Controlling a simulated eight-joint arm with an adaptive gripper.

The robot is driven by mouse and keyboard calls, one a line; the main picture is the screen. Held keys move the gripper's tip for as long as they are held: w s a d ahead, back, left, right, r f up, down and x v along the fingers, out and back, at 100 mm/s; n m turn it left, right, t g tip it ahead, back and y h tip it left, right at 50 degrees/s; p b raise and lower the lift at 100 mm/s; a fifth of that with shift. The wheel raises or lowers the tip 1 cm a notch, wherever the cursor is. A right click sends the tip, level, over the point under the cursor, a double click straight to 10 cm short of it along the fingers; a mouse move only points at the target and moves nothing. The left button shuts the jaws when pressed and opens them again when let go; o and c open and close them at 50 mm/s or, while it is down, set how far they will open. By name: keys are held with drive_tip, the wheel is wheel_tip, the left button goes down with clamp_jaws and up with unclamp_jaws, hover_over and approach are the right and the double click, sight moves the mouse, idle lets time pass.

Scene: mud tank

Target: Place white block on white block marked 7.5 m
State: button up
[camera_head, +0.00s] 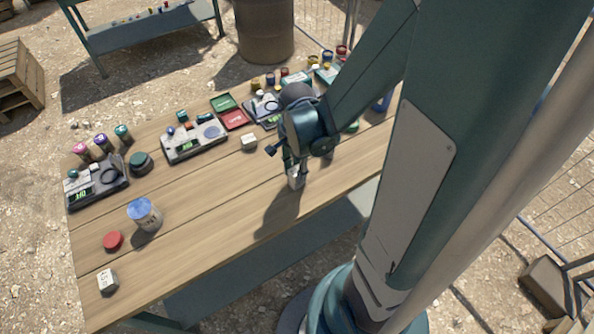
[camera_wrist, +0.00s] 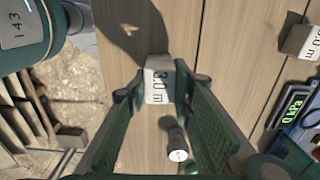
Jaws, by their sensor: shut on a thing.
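My gripper (camera_head: 292,170) is shut on a white block (camera_head: 296,182) near the right-middle of the wooden table. In the wrist view the held white block (camera_wrist: 158,84), marked 3.0 m, sits between the fingertips (camera_wrist: 161,92). It is low over the table; I cannot tell if it touches the wood. Another white block (camera_head: 107,281) lies at the table's front left corner, with dark marking too small to read surely. A further white block (camera_head: 249,142) lies near the table's middle; in the wrist view a block (camera_wrist: 299,42) at the upper right has a partly readable m marking.
A blue-topped pale cup (camera_head: 145,214) and a red lid (camera_head: 113,240) stand on the left, near the corner block. Grey instruments (camera_head: 194,140), (camera_head: 96,184), small jars (camera_head: 124,134) and green and red cases (camera_head: 234,119) line the back. The table's front middle is clear.

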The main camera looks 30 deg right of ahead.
sight(297, 170)
drive_tip(key=shift+f, duration=0.15)
drive_tip(key=o, duration=0.9)
drive_tip(key=shift+c, duration=0.2)
drive_tip(key=shift+r, duration=0.25)
wheel_tip(297, 170, up, 12)
drive_tip(key=p, duration=0.2)
idle(0.4)
drive_tip(key=shift+a, duration=0.1)
idle(0.6)
drive_tip(key=s+a+r+n+t, duration=0.1)
drive_tip(key=a+r+n+t, duration=0.2)
drive_tip(key=r+n, duration=0.4)
drive_tip(key=s+a+r+n+t, duration=0.1)
drive_tip(key=a+r+n+t, duration=0.3)
drive_tip(key=r+n, duration=0.3)
drive_tip(key=shift+a+r+n, duration=0.4)
drive_tip(key=shift+a+n, duration=0.5)
drive_tip(key=shift+n, duration=1.1)
